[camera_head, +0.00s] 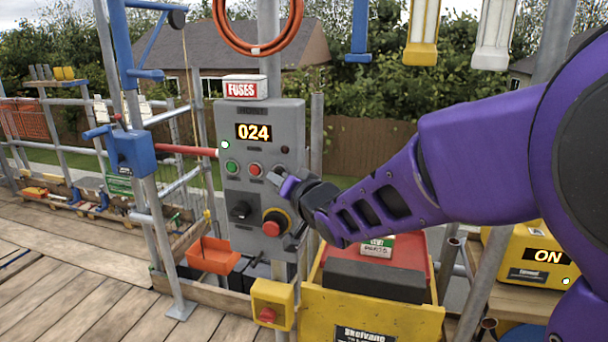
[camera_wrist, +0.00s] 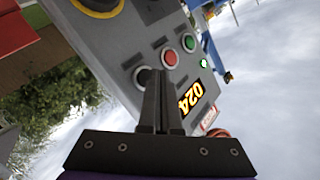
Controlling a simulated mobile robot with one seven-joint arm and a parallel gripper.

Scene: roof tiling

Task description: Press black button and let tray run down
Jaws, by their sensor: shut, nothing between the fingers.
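The grey control panel (camera_head: 289,115) hangs on a post and shows "024" in lit digits. It carries a green button (camera_head: 232,167), a red button (camera_head: 254,169), a blocky black control (camera_head: 240,210) and a red stop knob (camera_head: 272,226) in a yellow ring. A small dark round fitting (camera_head: 285,150) sits right of the display. My gripper (camera_head: 274,178) is shut and empty in front of the panel, right of the red button. I cannot tell which thing is the tray.
A yellow bin (camera_head: 372,317) with a dark block stands below my arm. Scaffold poles and a blue winch (camera_head: 132,152) stand left. Plank flooring is open at lower left.

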